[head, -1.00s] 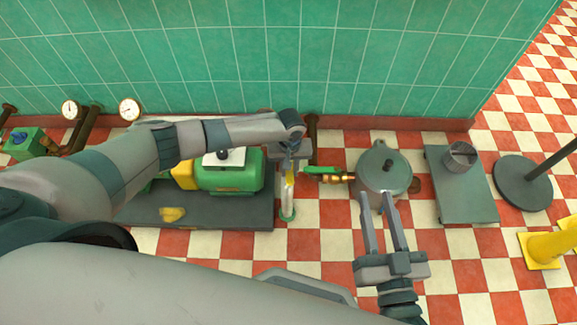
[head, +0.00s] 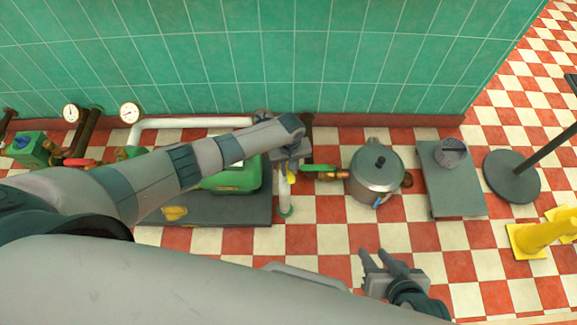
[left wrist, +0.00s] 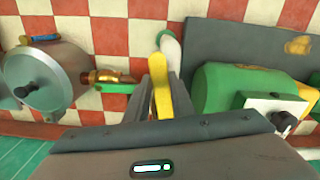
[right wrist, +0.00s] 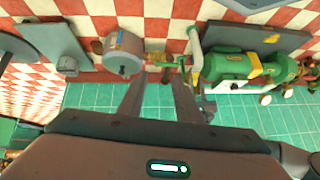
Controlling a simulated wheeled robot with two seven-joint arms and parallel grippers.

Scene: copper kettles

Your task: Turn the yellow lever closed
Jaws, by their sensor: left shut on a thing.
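The yellow lever (left wrist: 161,85) lies between the two close fingers of my left gripper (left wrist: 160,80) in the left wrist view. Its far end shows beyond them, beside the pale upright pipe (left wrist: 172,50). In the head view my left gripper (head: 289,166) is shut on the lever, and only a small yellow part (head: 291,178) shows below it. The wrist hides the rest, so its exact angle is unclear. My right gripper (head: 376,257) is open and empty, apart from the grey pot (head: 376,178). Its spread fingers also show in the right wrist view (right wrist: 157,95).
A green lever (head: 320,168) on a brass valve (head: 334,174) sits between the pipe and the pot. A green pump (head: 235,180) stands left on a dark base (head: 240,210). A grey plate (head: 455,195) and yellow cone (head: 545,240) are right. Floor in front is clear.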

